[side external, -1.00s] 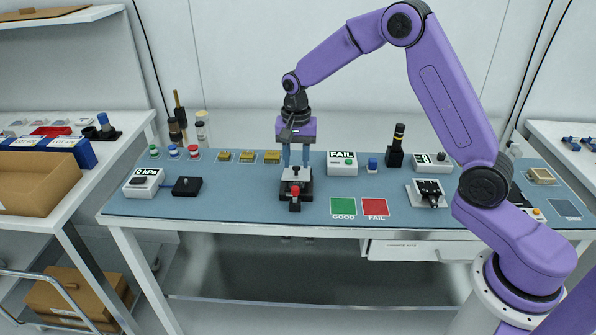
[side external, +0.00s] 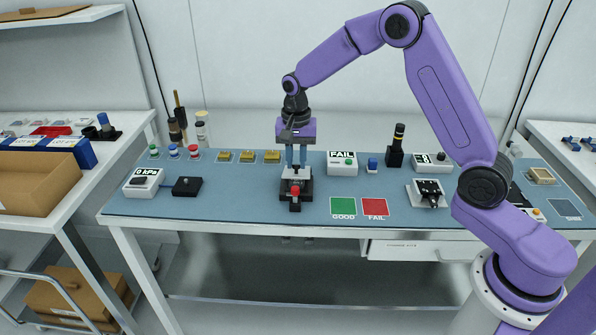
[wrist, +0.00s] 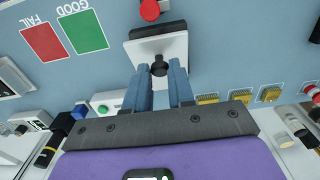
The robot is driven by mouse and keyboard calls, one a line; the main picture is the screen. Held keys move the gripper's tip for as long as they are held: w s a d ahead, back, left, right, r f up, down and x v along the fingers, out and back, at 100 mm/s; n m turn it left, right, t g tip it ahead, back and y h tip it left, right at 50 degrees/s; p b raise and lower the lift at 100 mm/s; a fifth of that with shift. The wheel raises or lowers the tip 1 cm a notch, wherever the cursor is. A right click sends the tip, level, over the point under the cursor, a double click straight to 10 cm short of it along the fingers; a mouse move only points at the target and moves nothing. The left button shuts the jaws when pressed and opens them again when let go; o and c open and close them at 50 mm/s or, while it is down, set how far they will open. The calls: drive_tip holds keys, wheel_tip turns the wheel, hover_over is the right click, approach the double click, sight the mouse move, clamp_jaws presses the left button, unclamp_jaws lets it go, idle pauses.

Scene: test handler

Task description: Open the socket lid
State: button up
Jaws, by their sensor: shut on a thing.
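The test socket (side external: 306,187) is a dark block near the middle of the blue bench mat, with a pale lid (side external: 286,173) on top and a red knob (side external: 295,189) at its front. In the wrist view the pale lid (wrist: 178,48) carries a small black knob (wrist: 159,68), and the red knob (wrist: 150,10) is at the top edge. My gripper (side external: 296,165) points straight down over the socket. Its blue fingers are shut on the black knob, seen between the fingertips (wrist: 161,72) in the wrist view. The lid looks level and down on the socket; the fingers partly hide it.
Green GOOD (side external: 342,206) and red FAIL (side external: 375,206) pads lie right of the socket. A FAIL display box (side external: 342,168) stands behind right. Gold parts (side external: 248,157) lie behind left, and a black block (side external: 187,187) is left. The mat directly left of the socket is clear.

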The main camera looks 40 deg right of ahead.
drive_tip(key=shift+w+d+r, duration=0.25)
drive_tip(key=shift+r, duration=0.2)
drive_tip(key=shift+w+d, duration=0.1)
drive_tip(key=shift+w+d+r, duration=0.3)
drive_tip(key=shift+d+r, duration=0.05)
drive_tip(key=shift+r, duration=0.1)
idle(0.3)
drive_tip(key=o, duration=0.6)
drive_tip(key=shift+c, duration=0.2)
wheel_tip(320, 180, up, 5)
drive_tip(key=shift+a, duration=0.1)
